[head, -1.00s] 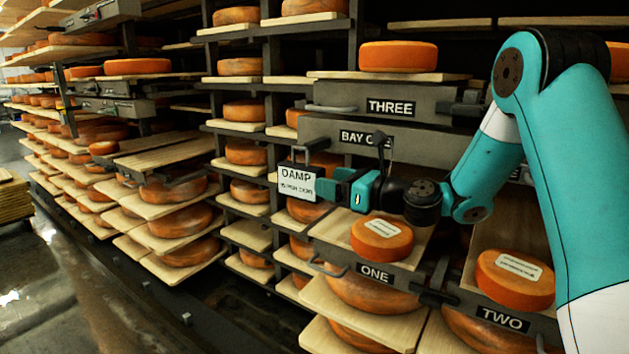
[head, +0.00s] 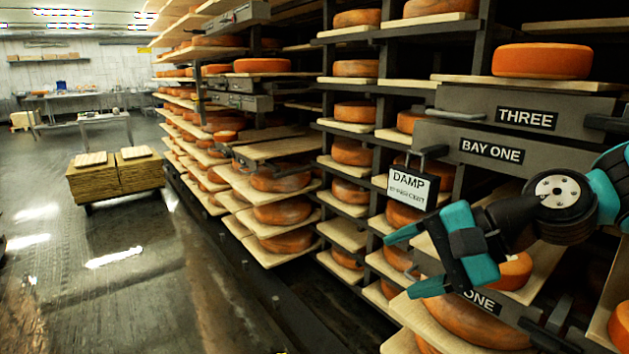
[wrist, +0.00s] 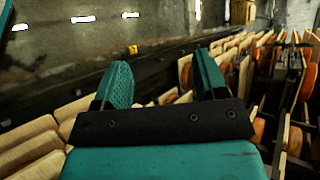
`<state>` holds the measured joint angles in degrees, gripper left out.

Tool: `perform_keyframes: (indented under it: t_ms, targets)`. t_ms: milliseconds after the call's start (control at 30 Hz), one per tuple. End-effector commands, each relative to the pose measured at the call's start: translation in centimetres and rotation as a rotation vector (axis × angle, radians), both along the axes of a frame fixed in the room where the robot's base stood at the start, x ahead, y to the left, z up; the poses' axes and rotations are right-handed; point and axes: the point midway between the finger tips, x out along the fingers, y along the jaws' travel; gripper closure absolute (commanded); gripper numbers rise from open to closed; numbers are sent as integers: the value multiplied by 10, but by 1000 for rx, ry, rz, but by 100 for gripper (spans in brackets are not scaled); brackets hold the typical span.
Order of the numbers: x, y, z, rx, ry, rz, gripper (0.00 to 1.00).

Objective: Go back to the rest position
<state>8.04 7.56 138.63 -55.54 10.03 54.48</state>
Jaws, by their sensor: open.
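My gripper (head: 407,262) is teal and black, in front of bay one in the head view, with its fingers pointing left. Its fingers stand apart with nothing between them; both also show in the wrist view (wrist: 165,85). The white DAMP sign (head: 407,187) hangs above the gripper at the front of the rack. The drawer front marked ONE (head: 482,299) and an orange cheese wheel (head: 515,271) are partly hidden behind my gripper and arm.
Racks of cheese wheels on wooden boards (head: 262,178) run away to the left. Drawer THREE (head: 525,108) carries a cheese wheel (head: 541,61). The aisle floor (head: 110,285) is open.

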Motion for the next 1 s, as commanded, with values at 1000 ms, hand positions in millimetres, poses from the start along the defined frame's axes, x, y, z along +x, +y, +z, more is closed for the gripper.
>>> perform_keyframes:
  t_ms: [1000]
  targets:
    - [-152,-18,126,-678,-521,1093,34]
